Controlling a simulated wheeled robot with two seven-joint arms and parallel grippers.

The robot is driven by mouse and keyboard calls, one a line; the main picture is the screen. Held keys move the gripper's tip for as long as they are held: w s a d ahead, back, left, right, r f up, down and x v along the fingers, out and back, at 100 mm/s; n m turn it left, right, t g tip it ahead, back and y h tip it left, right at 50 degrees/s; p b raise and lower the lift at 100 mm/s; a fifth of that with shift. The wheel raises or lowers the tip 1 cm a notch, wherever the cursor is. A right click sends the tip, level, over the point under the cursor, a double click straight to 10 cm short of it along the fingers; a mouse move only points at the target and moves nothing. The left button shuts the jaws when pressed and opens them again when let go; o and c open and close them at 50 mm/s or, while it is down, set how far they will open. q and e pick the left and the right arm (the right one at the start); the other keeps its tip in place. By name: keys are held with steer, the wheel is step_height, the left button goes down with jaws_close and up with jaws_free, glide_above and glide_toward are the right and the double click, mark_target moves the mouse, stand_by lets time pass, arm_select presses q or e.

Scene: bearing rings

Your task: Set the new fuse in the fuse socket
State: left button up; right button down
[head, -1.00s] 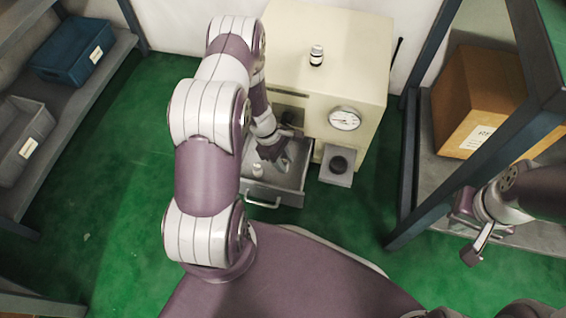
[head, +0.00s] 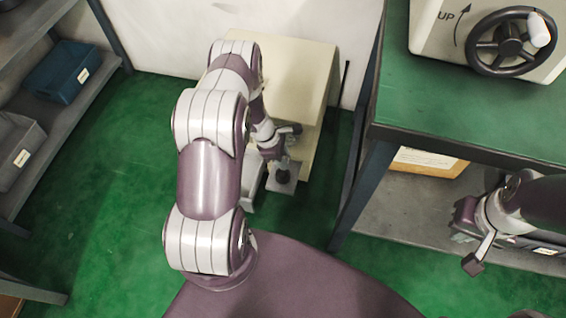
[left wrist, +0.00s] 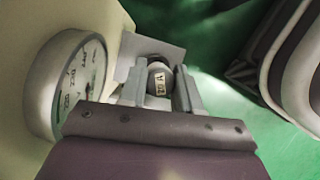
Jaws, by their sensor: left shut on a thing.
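My left gripper (head: 277,158) is low at the front of the cream cabinet (head: 300,85), just over a small grey ledge (head: 287,187) with a dark round socket (head: 283,177). In the left wrist view its two fingers (left wrist: 158,90) are shut on a small round thing with a pale lettered label, which looks like the new fuse (left wrist: 160,82). The grey ledge (left wrist: 172,52) lies right beyond the fuse, with the socket mostly hidden. I cannot tell whether the fuse touches the socket. My right gripper (head: 464,222) is away at the right; its jaws are unclear.
A round gauge (left wrist: 82,82) sits close left of the left fingers. A grey drawer (head: 252,186) shows partly behind my left arm. A green-topped bench (head: 450,110) with a handwheel (head: 508,42) stands right. Shelves with a blue bin (head: 62,72) stand left. Green floor is clear between.

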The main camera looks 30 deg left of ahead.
arm_select(q)
steer(key=shift+a+f+b, duration=0.2)
steer(key=shift+f+b, duration=0.3)
steer(key=shift+f, duration=0.15)
step_height(320, 180, down, 4)
steer(key=b, duration=0.4)
steer(key=shift+f, duration=0.25)
steer(key=shift+f+b, duration=0.35)
steer(key=shift+f, duration=0.25)
stand_by(0.4)
steer(key=o, duration=0.7)
steer(key=shift+o, duration=0.3)
steer(key=p+v, duration=0.9)
steer(key=v, duration=0.2)
